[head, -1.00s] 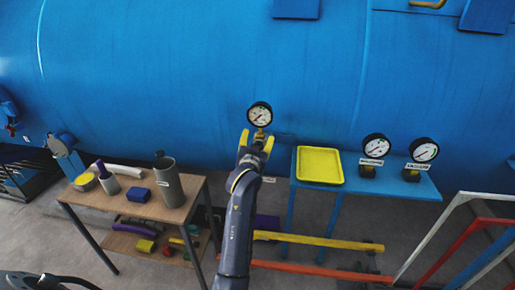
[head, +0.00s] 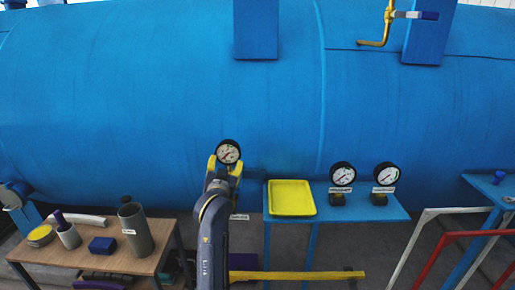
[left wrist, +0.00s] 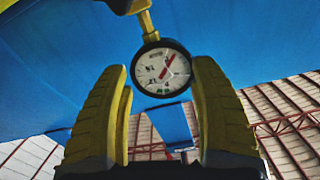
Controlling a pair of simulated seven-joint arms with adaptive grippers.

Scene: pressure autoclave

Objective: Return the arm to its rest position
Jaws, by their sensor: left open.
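My left gripper (head: 225,166) is in front of the blue autoclave (head: 150,95) in the head view. Its yellow fingers are spread, one on each side of a round pressure gauge (head: 228,152) in the picture. In the left wrist view the same gauge (left wrist: 162,70) hangs from a brass fitting (left wrist: 146,24), beyond the open fingers (left wrist: 162,115). My right gripper is in neither view.
A blue shelf (head: 357,211) holds a yellow tray (head: 291,198) and two gauges (head: 342,176) (head: 386,176). A wooden table (head: 75,255) at left carries a grey cylinder (head: 136,232), a blue block (head: 102,245) and other items. White and red rails (head: 440,247) stand at right.

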